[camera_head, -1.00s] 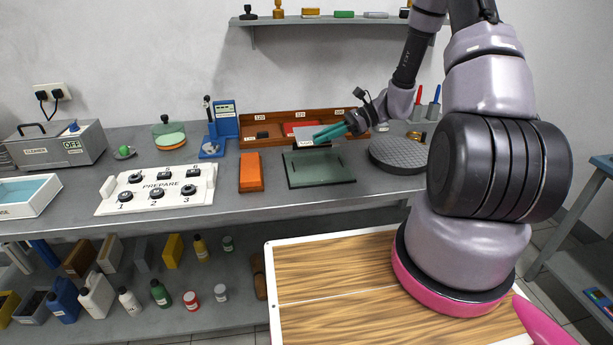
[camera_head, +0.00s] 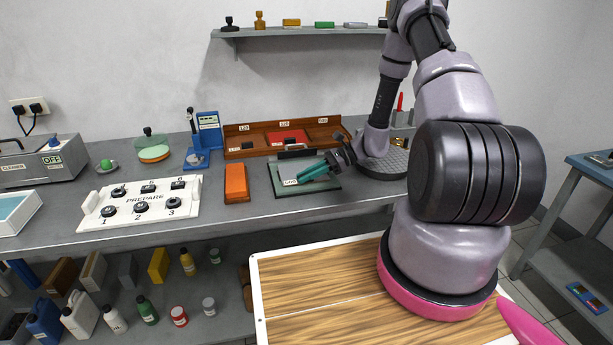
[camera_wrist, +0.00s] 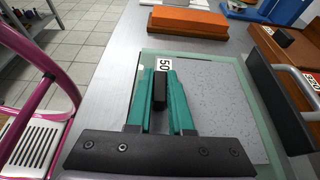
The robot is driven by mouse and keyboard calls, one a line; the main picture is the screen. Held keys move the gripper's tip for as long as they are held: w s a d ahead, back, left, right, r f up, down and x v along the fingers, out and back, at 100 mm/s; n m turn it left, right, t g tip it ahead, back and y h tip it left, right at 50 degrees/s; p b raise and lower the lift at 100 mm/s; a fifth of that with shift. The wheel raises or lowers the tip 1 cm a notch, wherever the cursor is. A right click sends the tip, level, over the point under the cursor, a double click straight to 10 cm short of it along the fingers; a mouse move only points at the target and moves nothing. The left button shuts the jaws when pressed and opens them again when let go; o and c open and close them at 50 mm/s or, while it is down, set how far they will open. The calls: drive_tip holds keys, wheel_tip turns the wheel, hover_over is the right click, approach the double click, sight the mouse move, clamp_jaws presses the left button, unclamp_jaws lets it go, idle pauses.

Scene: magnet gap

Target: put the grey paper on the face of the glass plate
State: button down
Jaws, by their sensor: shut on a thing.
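The glass plate (camera_head: 275,185) is a greenish sheet lying on the grey bench, with a black bar along its back edge. In the wrist view its clear border (camera_wrist: 146,62) shows around the grey paper. The grey paper (camera_head: 288,168) is a pale speckled sheet with a white number label; in the wrist view (camera_wrist: 215,105) it lies over the plate's face, roughly parallel to it. My gripper (camera_head: 302,177), with teal fingers, is shut on the paper's black grip block (camera_wrist: 158,90). I cannot tell whether the paper touches the glass. The fingers hide part of it.
An orange block (camera_head: 236,183) lies left of the plate, and a white PREPARE board (camera_head: 130,222) further left. A brown compartment tray (camera_head: 240,152) with red and brown sheets stands behind. A round dark disc (camera_head: 380,168) is to the right. The black bar with handle (camera_wrist: 265,90) borders the plate.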

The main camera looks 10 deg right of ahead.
drive_tip(key=shift+f, duration=0.1)
drive_tip(key=c, duration=0.8)
unclamp_jaws()
